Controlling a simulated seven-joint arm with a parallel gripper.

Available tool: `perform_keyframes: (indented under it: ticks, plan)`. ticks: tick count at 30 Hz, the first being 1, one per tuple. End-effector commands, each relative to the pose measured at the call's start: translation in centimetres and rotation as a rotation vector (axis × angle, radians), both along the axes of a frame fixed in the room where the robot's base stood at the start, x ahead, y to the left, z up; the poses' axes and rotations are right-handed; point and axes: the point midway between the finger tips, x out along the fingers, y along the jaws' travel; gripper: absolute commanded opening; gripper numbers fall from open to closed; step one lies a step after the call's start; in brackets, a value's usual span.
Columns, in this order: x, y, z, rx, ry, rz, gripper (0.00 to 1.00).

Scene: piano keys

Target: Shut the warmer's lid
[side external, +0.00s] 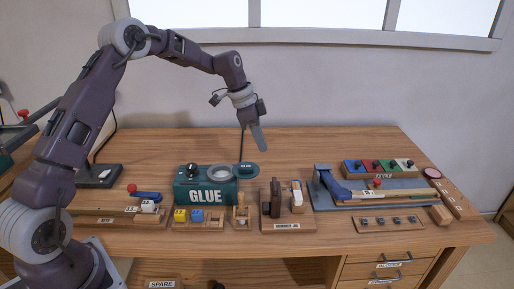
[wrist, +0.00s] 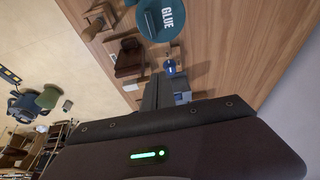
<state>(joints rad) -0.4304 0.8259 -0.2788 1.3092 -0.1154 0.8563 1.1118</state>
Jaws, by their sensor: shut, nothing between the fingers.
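The teal warmer (side external: 206,190) marked GLUE stands on the middle of the bench in the side view. A pale ring-shaped opening (side external: 220,173) and a black knob (side external: 191,171) are on its top. A flat teal piece with a small label (side external: 245,170) extends at its right rear; I cannot tell whether this is the lid. The teal GLUE piece (wrist: 170,17) also shows at the top of the wrist view, cut by the frame edge. My gripper (side external: 258,138) is shut and empty, pointing down in the air above and to the right of the warmer.
A wooden block stand (side external: 287,210) is right of the warmer. The rear bench is mostly clear.

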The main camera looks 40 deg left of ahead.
Motion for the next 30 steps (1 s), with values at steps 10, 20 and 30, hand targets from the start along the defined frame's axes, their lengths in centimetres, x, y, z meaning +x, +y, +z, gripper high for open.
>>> perform_keyframes:
  ticks: [10,20,30]
  plan:
    - [1.7,-1.9,-7.3,0.000,0.003,0.001,0.00]
    - [-1.0,0.9,-7.2,0.001,0.000,0.003,0.00]
    - [-1.1,1.1,-7.2,0.002,0.000,0.003,0.00]
